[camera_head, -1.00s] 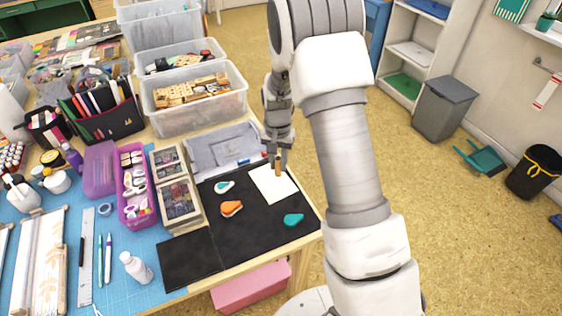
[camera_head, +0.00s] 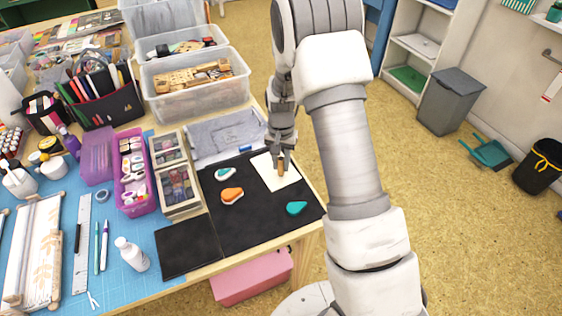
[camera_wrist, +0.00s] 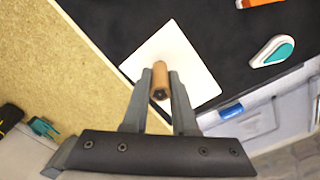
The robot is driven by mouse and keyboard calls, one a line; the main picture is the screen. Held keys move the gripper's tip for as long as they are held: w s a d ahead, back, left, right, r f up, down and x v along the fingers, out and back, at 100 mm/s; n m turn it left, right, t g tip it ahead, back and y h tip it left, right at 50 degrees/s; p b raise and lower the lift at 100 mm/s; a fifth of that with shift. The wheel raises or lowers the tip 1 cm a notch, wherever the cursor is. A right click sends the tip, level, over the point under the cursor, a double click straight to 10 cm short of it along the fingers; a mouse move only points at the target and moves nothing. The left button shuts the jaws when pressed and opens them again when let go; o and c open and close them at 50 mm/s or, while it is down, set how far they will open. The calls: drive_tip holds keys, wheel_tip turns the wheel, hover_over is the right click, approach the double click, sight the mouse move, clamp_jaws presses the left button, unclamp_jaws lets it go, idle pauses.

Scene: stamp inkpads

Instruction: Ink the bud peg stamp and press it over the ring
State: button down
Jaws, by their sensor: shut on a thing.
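My gripper (camera_head: 282,154) is shut on a brown wooden peg stamp (camera_head: 283,166). In the wrist view the peg (camera_wrist: 160,81) stands between both fingers, with a dark mark on its near end. The peg is over the white card (camera_head: 268,178); I cannot tell whether it touches it. The card (camera_wrist: 186,52) looks blank where it shows; no ring is visible.
The black mat (camera_head: 240,235) is clear between the inkpads and its front edge. A grey tray (camera_head: 212,140) lies behind it, with a blue marker (camera_head: 246,149) near its edge. Stamp boxes (camera_head: 178,188) stand to the left. The table ends just right of the card.

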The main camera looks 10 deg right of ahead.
drive_tip(key=shift+s+f+b, duration=0.1)
drive_tip(key=shift+f+b, duration=0.35)
drive_tip(key=shift+f, duration=0.25)
idle(1.8)
drive_tip(key=shift+r, duration=0.15)
drive_tip(key=shift+r+p, duration=0.35)
drive_tip(key=shift+r, duration=0.15)
drive_tip(key=shift+r, duration=0.1)
drive_tip(key=shift+r+p, duration=1.85)
drive_tip(key=shift+r, duration=0.85)
